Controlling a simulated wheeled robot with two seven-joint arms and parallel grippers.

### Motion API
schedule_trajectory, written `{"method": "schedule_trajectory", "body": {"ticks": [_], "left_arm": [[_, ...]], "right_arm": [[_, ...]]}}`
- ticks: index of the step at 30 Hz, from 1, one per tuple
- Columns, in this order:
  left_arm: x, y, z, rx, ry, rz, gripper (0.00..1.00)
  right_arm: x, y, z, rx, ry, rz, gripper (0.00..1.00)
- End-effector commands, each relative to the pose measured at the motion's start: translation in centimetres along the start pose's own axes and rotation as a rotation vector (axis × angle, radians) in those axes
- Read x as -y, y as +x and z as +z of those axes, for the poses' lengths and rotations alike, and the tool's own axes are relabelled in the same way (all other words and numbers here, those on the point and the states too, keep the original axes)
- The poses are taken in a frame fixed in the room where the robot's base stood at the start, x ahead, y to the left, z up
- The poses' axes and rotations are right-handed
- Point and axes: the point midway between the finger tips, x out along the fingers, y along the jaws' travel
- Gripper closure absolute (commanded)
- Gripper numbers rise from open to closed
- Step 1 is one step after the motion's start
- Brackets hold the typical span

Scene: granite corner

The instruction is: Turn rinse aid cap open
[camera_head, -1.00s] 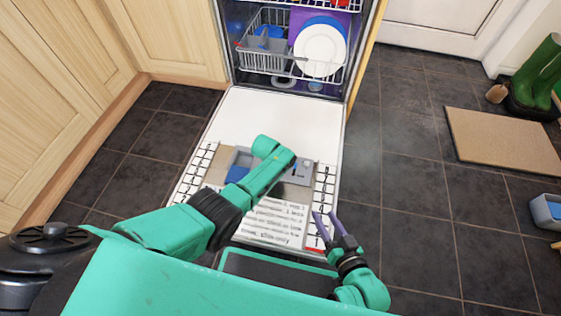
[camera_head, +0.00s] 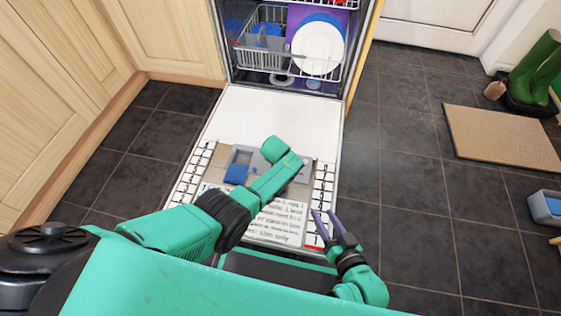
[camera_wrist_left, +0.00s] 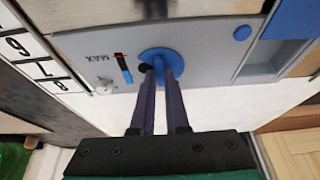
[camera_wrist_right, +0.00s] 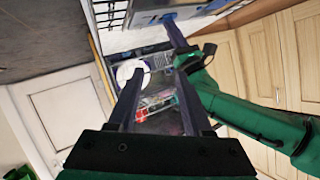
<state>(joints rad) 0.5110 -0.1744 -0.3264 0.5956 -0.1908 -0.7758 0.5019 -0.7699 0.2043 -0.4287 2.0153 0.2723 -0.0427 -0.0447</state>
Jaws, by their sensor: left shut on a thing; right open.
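The rinse aid cap (camera_wrist_left: 158,53) is a round blue disc with a raised ridge, in a grey dispenser panel (camera_wrist_left: 90,58) beside a MAX gauge. The dispenser (camera_head: 240,156) also shows on the open dishwasher door in the head view, partly covered by my left arm; I cannot make out the cap there. In the left wrist view, my left gripper (camera_wrist_left: 160,76) has its purple fingers closed on the ridge of the cap. My right gripper (camera_head: 325,214) is open and empty, near the door's front right corner; its spread fingers show in the right wrist view (camera_wrist_right: 158,72).
A blue compartment (camera_head: 236,174) lies left of my left arm on the dispenser. A printed sheet (camera_head: 281,218) and numbered strips (camera_head: 324,184) lie on the door (camera_head: 270,115). The rack (camera_head: 266,58) behind holds a white plate (camera_head: 318,47).

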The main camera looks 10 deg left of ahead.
Motion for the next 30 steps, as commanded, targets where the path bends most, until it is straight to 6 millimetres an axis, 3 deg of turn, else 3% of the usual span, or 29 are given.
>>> {"method": "schedule_trajectory", "body": {"ticks": [3, 4, 6, 15, 19, 23, 27, 30], "left_arm": [[0.0, 0.0, 0.1, 0.004, -0.003, 0.0, 1.0], [0.0, 0.0, 0.1, 0.004, -0.002, -0.001, 0.8], [0.0, 0.0, 0.1, 0.004, -0.002, 0.0, 0.57], [0.0, -0.1, 0.0, 0.002, -0.001, 0.0, 0.57], [0.0, -1.0, 0.0, 0.003, -0.001, 0.001, 0.57], [0.0, -3.4, -0.2, 0.003, -0.001, 0.001, 0.57], [0.0, -7.1, -0.4, 0.003, -0.002, 0.002, 0.57], [0.0, -7.3, -0.1, 0.002, -0.001, 0.001, 0.57]], "right_arm": [[0.0, 0.0, 0.0, -0.001, 0.0, 0.0, 0.5], [0.0, 0.0, 0.0, -0.001, 0.0, 0.0, 0.5], [0.0, 0.0, -0.1, -0.001, 0.0, 0.0, 0.5], [0.0, 0.0, -0.2, -0.002, 0.0, 0.0, 0.5], [0.4, -0.4, -1.0, 0.006, -0.002, 0.0, 0.5], [1.4, -1.4, -4.0, 0.035, -0.02, -0.004, 0.5], [2.8, -3.0, -7.5, 0.094, -0.037, -0.003, 0.5], [1.6, -3.0, -7.5, 0.193, -0.062, 0.026, 0.5]]}}
